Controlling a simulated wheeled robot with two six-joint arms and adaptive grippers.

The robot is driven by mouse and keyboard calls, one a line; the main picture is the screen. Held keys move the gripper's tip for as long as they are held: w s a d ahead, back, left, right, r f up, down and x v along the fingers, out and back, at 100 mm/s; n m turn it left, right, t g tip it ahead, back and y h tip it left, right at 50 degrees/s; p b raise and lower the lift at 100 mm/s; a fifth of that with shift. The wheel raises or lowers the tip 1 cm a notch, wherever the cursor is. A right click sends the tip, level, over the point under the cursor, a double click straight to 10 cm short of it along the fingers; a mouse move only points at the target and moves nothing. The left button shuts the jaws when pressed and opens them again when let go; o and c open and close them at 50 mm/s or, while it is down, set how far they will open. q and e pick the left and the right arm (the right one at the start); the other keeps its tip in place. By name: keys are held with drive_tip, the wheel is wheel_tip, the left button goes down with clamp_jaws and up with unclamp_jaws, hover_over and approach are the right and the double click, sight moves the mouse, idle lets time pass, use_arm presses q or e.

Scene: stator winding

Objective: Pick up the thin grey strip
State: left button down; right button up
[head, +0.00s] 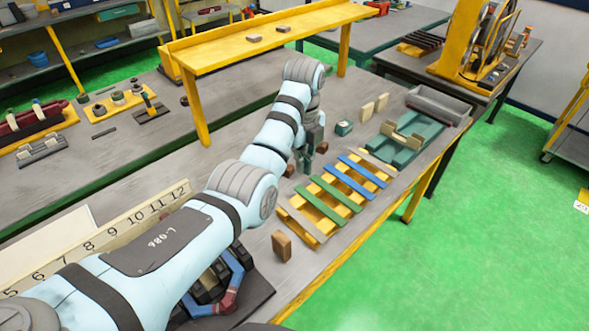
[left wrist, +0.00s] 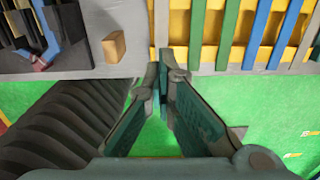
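Thin strips lie across a yellow rack. The grey strip (head: 301,225) at the near left end is next to two green strips. A second greyish strip (head: 377,160) lies at the far end beyond two blue strips. My left gripper (head: 311,160) hangs above the table near the rack, its fingers partly hidden by the arm. My right gripper is not in view.
A brown block (head: 281,246) stands beside the near end of the yellow rack (head: 327,222). A green fixture (head: 408,142) and a grey bin (head: 438,105) are beyond its far end. A raised yellow shelf (head: 265,45) stands behind my arm.

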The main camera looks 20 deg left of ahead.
use_arm(q)
drive_tip(key=shift+c, duration=2.4)
unclamp_jaws()
